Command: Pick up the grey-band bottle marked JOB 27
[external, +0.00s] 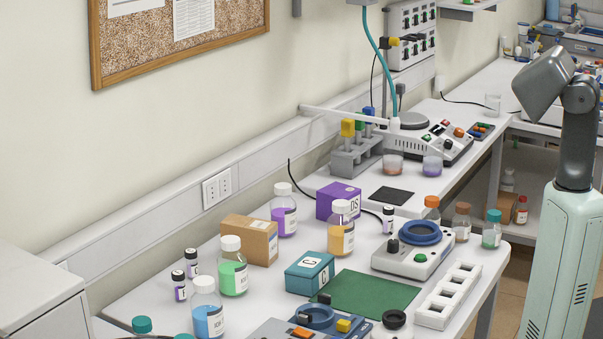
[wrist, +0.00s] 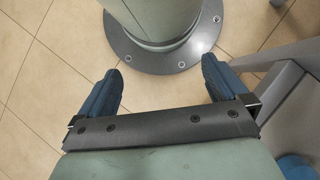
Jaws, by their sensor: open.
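My gripper (wrist: 161,66) shows in the wrist view with its two blue fingers spread wide and nothing between them. It points at the tiled floor and my own round base, away from the bench. In the external view only part of my arm shows at the right edge, and the fingers are not seen. I cannot pick out a grey-band bottle marked JOB 27; the labels are too small to read. White-capped bottles on the bench hold purple (external: 284,218), amber (external: 341,236), green (external: 232,274) and blue (external: 207,316) contents. All stand upright, apart from my gripper.
Smaller bottles with orange (external: 432,202), brown (external: 462,209) and teal (external: 493,215) caps stand near the bench's right edge. A brown box (external: 250,240), purple box (external: 337,202), teal box (external: 309,275) and white rack (external: 448,294) crowd the bench.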

